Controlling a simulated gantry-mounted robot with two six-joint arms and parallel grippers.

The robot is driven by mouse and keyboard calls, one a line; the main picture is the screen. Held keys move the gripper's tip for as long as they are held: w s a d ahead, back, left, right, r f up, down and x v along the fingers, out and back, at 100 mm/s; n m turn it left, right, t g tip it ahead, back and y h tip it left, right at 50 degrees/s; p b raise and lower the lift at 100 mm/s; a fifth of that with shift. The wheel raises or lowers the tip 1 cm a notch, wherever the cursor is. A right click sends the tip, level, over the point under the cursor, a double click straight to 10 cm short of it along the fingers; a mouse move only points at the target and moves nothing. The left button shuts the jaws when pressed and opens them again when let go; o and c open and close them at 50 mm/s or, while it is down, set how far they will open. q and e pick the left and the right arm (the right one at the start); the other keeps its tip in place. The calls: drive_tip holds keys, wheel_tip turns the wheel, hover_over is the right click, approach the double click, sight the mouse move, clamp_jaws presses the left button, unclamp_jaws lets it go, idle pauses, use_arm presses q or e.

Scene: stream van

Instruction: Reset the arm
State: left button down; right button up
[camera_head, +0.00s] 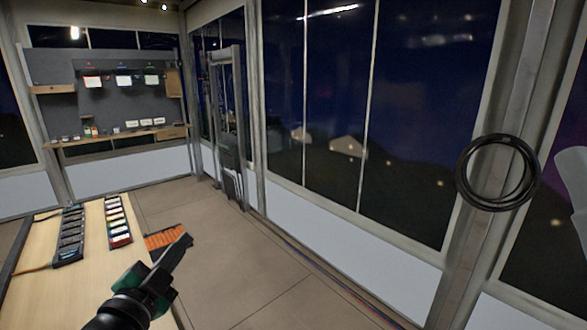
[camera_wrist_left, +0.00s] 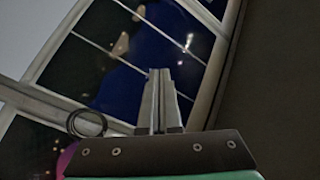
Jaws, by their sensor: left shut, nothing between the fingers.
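My left gripper (camera_head: 184,241) comes in from the bottom left in the head view, over the right edge of the wooden table (camera_head: 84,285). Its fingers are together and point up and to the right, with nothing between them. In the left wrist view the closed fingers (camera_wrist_left: 161,72) point at the dark windows, clear of any object. My right gripper is not in either view.
The table holds a dark slotted tray (camera_head: 70,236), a tray of coloured items (camera_head: 118,222) and an orange piece (camera_head: 165,238) close behind the gripper. A black cable coil (camera_head: 497,172) hangs on the right post. The tiled floor (camera_head: 240,265) between table and windows is clear.

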use_arm(q)
drive_tip(key=s+d+r+n+t+h, duration=0.15)
drive_tip(key=s+d+r+t, duration=0.4)
drive_tip(key=r, duration=0.65)
drive_tip(key=s+r+n+t, duration=0.4)
drive_tip(key=s+r+n, duration=0.55)
drive_tip(key=s, duration=0.75)
wheel_tip(320, 180, up, 30)
drive_tip(key=m+p, duration=0.1)
drive_tip(key=p, duration=2.7)
drive_tip(key=shift+f+g+y, duration=0.1)
drive_tip(key=shift+g+y, duration=0.15)
